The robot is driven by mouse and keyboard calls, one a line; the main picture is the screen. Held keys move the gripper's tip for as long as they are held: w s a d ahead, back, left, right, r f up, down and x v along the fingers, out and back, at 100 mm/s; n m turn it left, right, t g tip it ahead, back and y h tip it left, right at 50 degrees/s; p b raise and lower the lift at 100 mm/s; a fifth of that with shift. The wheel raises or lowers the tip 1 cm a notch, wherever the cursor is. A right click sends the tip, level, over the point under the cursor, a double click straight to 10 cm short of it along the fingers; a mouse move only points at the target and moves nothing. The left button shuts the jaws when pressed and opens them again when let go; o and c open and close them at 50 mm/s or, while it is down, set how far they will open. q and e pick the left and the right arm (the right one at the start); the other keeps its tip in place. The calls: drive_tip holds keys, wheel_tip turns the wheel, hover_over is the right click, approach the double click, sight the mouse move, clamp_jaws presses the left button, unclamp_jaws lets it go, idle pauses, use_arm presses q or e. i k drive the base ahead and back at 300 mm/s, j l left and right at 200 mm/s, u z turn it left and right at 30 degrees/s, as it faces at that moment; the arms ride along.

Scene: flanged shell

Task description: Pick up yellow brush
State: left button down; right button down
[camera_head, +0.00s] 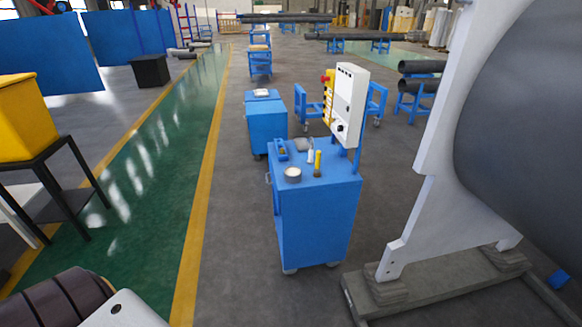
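The yellow brush (318,160) stands upright on top of a blue cabinet (322,218) in the middle of the head view. Its lower end is dark, and it is small at this distance. A white bottle-like item (310,156) stands just left of it. A round pale tin (293,175) sits near the cabinet's front left edge. A blue holder (282,149) and a grey cloth-like item (303,144) lie farther back. Neither of my grippers can be made out in this view.
A white control box (347,105) rises at the cabinet's back right. A white stand (420,235) holding a large dark cylinder (530,130) fills the right. A yellow bin (24,119) on a black table is at left. The grey floor left of the cabinet is clear.

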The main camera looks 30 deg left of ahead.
sight(318, 170)
drive_tip(key=u, duration=0.75)
